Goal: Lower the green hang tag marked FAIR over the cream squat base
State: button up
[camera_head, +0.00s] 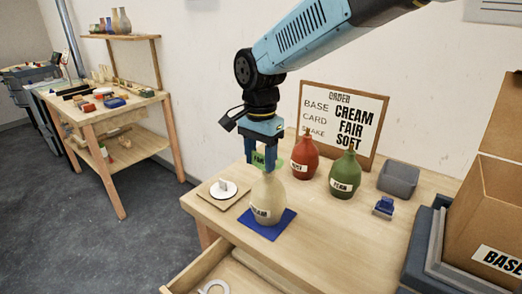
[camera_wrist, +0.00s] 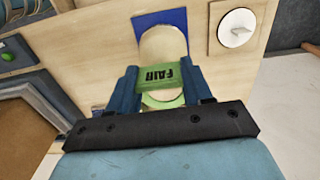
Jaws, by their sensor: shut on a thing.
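My gripper (camera_head: 263,166) points down and is shut on the green hang tag marked FAIR (camera_wrist: 159,76). The tag also shows in the head view (camera_head: 258,158), partly behind the fingers. The cream squat base (camera_head: 268,200) stands upright on a blue mat (camera_head: 284,224), directly below my gripper. Its rounded body shows beyond the tag in the wrist view (camera_wrist: 163,42). The tag is at the height of the base's neck. The fingers and tag hide the neck, so I cannot tell whether the tag's loop is around it.
A red base (camera_head: 304,158) and a green base (camera_head: 344,176) stand close to the right. A white disc (camera_head: 223,191) on a wooden plate lies at left. A grey bin (camera_head: 398,180), a small blue part (camera_head: 384,207) and an order board (camera_head: 343,128) are also on the table.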

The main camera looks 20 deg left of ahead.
aim_at(260, 167)
jog(key=shift+f, duration=2.65)
jog(key=o, duration=1.5)
jog(key=shift+c, duration=0.2)
jog(key=shift+r, duration=0.1)
jog(key=shift+r, duration=3.95)
